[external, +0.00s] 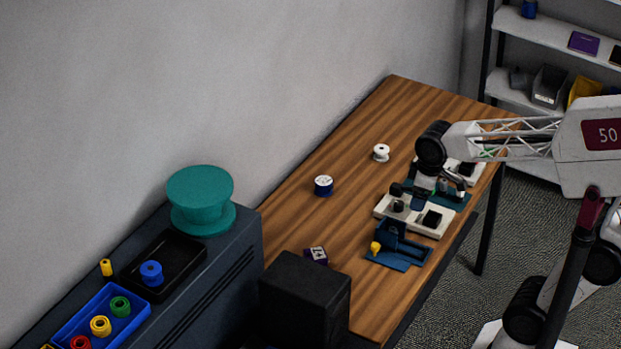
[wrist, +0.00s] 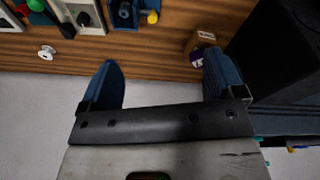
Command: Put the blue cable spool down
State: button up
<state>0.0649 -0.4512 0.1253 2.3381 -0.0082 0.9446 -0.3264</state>
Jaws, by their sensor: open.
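A blue spool (external: 151,273) stands in a black tray (external: 185,262) on the dark cabinet at left in the external view. A second blue, white-topped spool (external: 323,185) stands upright on the wooden table; I cannot tell for sure which is the blue cable spool. My gripper (wrist: 163,65) is open in the wrist view, its two blue fingers wide apart with nothing between them. In the external view my arm's end is above the fixtures at the table's right side, apart from both blue spools. Its fingertips are hard to make out there.
A blue bin (external: 60,335) holds several spools; a teal stand (external: 200,195) is behind.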

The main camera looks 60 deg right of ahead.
jog(key=s+a+f+m, duration=0.2)
jog(key=s+m, duration=0.1)
jog(key=s, duration=0.8)
jog(key=shift+a+f, duration=0.2)
jog(key=shift+f, duration=0.2)
jog(key=shift+s, duration=0.1)
dwell(0.5)
